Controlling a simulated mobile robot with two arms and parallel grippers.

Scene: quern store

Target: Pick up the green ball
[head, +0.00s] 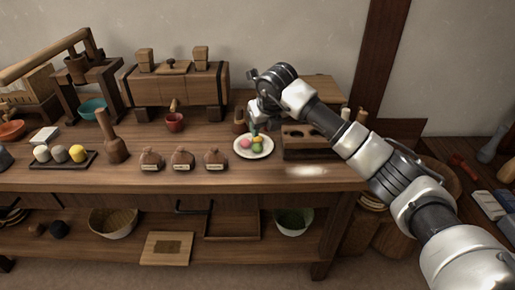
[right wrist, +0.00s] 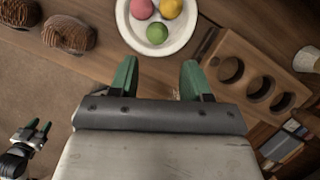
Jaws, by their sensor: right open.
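The green ball (head: 257,148) lies on a white plate (head: 240,153) with a pink ball (head: 244,144) and a yellow ball (head: 259,140). In the right wrist view the green ball (right wrist: 157,33) is the one nearest my fingers, with the pink and yellow balls beyond it. My right gripper (head: 255,132) is above the plate. In the right wrist view it (right wrist: 158,78) is open and empty, its green fingers apart and short of the ball. My left gripper (right wrist: 38,128) shows small at the lower left of that view, its fingertips apart, away from the balls.
A wooden block with round holes (head: 300,153) stands right beside the plate. Several brown labelled jars (head: 214,159) stand to its left, and a small dark pot (head: 240,126) behind it. The bench front edge is clear.

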